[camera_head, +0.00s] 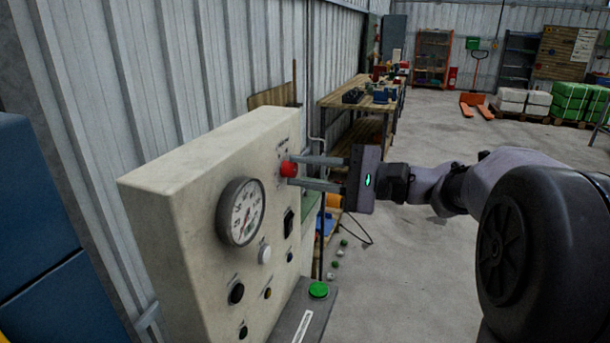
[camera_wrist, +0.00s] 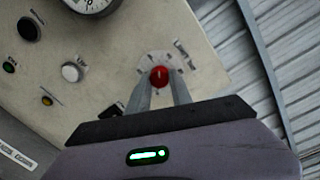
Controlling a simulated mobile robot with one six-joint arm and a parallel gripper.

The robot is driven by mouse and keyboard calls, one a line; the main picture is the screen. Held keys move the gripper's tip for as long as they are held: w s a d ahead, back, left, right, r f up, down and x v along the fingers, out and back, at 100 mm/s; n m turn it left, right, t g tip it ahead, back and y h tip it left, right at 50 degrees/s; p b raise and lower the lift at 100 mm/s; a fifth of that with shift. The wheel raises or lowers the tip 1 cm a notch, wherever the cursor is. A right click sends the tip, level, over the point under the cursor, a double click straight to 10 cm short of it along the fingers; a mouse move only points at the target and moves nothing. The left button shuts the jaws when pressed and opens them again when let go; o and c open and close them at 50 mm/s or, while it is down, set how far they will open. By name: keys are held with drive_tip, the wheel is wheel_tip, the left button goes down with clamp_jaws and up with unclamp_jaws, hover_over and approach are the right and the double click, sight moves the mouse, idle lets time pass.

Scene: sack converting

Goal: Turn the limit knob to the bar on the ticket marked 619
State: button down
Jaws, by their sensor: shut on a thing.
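A cream control panel (camera_head: 170,205) stands at the left in the head view. A red knob (camera_head: 289,168) sits near its upper right edge. My gripper (camera_head: 297,171) reaches in from the right and is shut on the knob. In the wrist view the red knob (camera_wrist: 159,77) shows between the fingertips, with a light pointer line on its face and scale marks around it. The scale figures are too small to read. A round dial gauge (camera_head: 241,211) is left of the knob. No ticket marked 619 can be made out in either view.
Other buttons, such as a white one (camera_head: 264,254), lie below the gauge. A workbench (camera_head: 345,101) stands behind. Open concrete floor (camera_head: 430,255) lies to the right.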

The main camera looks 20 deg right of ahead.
idle(0.3)
drive_tip(key=c, duration=1.1)
unclamp_jaws()
drive_tip(key=shift+c, duration=0.2)
drive_tip(key=shift+d, duration=0.1)
drive_tip(key=p+v, duration=0.3)
drive_tip(key=v, duration=1.4)
drive_tip(key=shift+p, duration=0.4)
drive_tip(key=shift+s+f, duration=0.1)
